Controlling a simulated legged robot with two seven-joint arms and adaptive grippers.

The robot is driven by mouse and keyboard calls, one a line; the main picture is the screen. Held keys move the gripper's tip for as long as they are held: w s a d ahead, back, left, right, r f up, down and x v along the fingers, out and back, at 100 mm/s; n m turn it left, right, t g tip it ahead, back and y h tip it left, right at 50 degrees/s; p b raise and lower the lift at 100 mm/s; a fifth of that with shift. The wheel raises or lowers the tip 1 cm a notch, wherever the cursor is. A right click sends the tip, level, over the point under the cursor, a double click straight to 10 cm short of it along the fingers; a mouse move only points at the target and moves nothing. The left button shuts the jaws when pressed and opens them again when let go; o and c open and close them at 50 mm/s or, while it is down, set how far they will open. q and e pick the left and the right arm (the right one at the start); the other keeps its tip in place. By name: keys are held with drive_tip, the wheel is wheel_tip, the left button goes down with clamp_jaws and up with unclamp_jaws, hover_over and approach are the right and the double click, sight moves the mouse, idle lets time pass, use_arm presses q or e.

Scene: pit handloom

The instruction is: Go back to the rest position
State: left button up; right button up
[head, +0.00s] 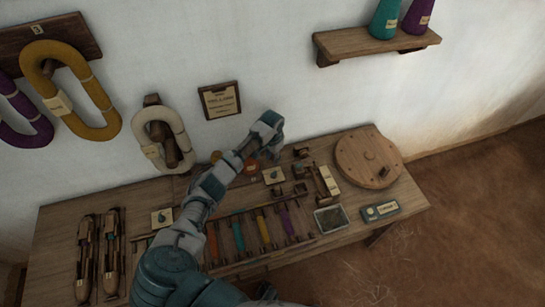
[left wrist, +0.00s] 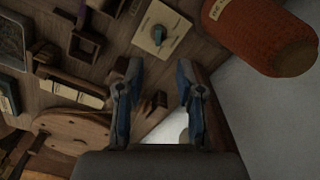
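My left arm reaches up across the table in the head view, and its hand (head: 268,130) is above the table's back edge, near the wall. The fingers are hard to make out there. In the left wrist view my left gripper (left wrist: 156,80) has its two fingers apart, with nothing held between them. A pale card with a teal knob (left wrist: 160,30) lies beyond the fingertips, and an orange spool (left wrist: 265,38) is to their right, apart from them. My right gripper is not in view.
Yarn hanks (head: 70,90) hang on the wall. A shelf (head: 375,42) is at upper right.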

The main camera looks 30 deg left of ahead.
use_arm(q)
drive_tip(key=shift+r, duration=0.3)
